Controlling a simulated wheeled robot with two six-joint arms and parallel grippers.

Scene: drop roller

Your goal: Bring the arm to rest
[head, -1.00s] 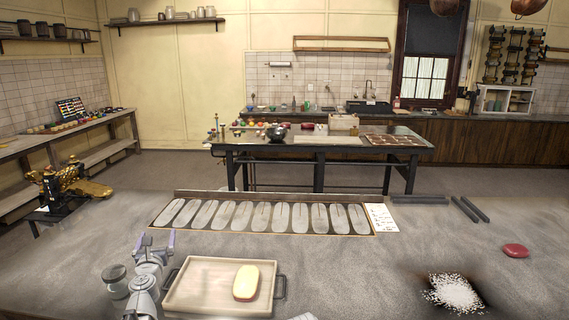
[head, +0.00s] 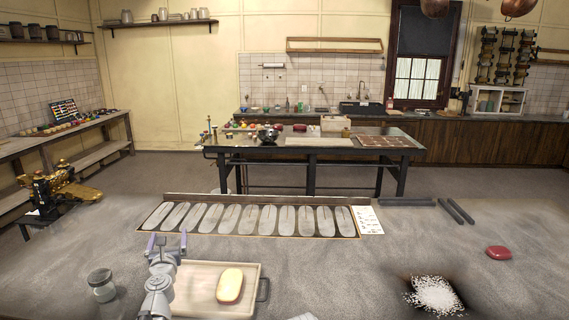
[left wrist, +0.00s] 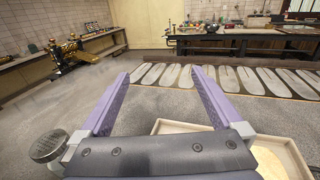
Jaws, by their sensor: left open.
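My left gripper (head: 167,243) is above the left edge of the wooden tray in the head view. Its two purple fingers stand apart with nothing between them, and this also shows in the left wrist view (left wrist: 160,85). It points toward the row of grey oval plates and is not touching them. My right gripper is not in view. Only a small piece of pale grey structure shows at the bottom edge.
The tray (head: 198,274) holds a yellow bar (head: 230,285). The mould board (head: 250,236) lies behind. A red piece (head: 498,253) and white granules (head: 436,295) lie on the right. The tabletop between is clear.

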